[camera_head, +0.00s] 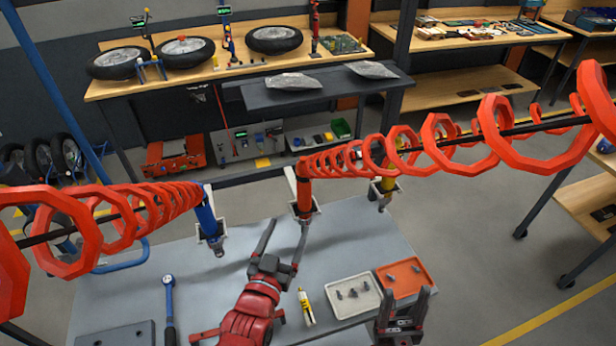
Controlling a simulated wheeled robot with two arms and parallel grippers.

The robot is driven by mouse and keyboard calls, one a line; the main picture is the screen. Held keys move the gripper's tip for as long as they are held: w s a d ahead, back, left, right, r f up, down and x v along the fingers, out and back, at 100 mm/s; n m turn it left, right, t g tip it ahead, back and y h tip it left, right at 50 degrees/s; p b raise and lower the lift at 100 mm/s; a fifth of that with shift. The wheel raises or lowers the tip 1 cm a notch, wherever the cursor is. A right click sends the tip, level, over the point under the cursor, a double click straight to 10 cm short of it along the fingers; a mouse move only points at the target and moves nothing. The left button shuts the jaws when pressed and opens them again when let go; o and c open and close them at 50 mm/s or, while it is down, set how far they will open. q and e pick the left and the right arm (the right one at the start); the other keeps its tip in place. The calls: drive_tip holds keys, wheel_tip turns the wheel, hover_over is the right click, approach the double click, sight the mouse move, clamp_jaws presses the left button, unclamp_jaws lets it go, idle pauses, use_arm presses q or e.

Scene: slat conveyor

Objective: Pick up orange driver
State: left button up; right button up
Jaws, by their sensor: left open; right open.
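The orange driver (304,196) hangs upright in a pale bracket over the grey table, below a coiled orange hose. My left gripper (287,227) is open, its two long dark fingers pointing away from me toward the driver. Its right finger reaches to just under the driver's lower end, the left finger lies to the left; I cannot tell whether they touch. A blue driver (208,217) hangs to the left and a yellow driver (383,188) to the right. My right gripper (404,294) is open and empty at the table's front right, its fingers pointing up.
On the grey table (235,262) lie a torque wrench (169,310), a yellow tool (306,308), a white tray (343,280) of small parts and an orange tray (420,276). Coiled hoses cross above. A bench with tyres (274,40) stands behind.

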sight(301, 195)
use_arm(q)
drive_tip(key=b+x, duration=0.4)
drive_tip(key=b, duration=0.1)
drive_tip(key=b+x, duration=0.2)
drive_tip(key=shift+w+f+b, duration=0.1)
drive_tip(key=shift+f+b, duration=0.25)
drive_tip(key=shift+b, duration=0.05)
drive_tip(key=b+x, duration=0.4)
drive_tip(key=b, duration=0.4)
drive_tip(key=shift+a+r+b, duration=0.1)
drive_tip(key=shift+r+b, duration=0.05)
drive_tip(key=shift+b, duration=0.15)
drive_tip(key=shift+w+r+b, duration=0.2)
drive_tip(key=shift+w+b, duration=0.2)
drive_tip(key=shift+b, duration=0.1)
drive_tip(key=shift+w, duration=0.1)
drive_tip(key=shift+w+d+r+p, duration=0.2)
drive_tip(key=shift+w+d+p, duration=0.05)
drive_tip(key=shift+w+p, duration=0.1)
drive_tip(key=p+x, duration=0.2)
drive_tip(key=x, duration=0.2)
drive_tip(key=shift+w+d+f, duration=0.1)
drive_tip(key=shift+w+d, duration=0.1)
drive_tip(key=shift+w, duration=0.05)
clamp_jaws()
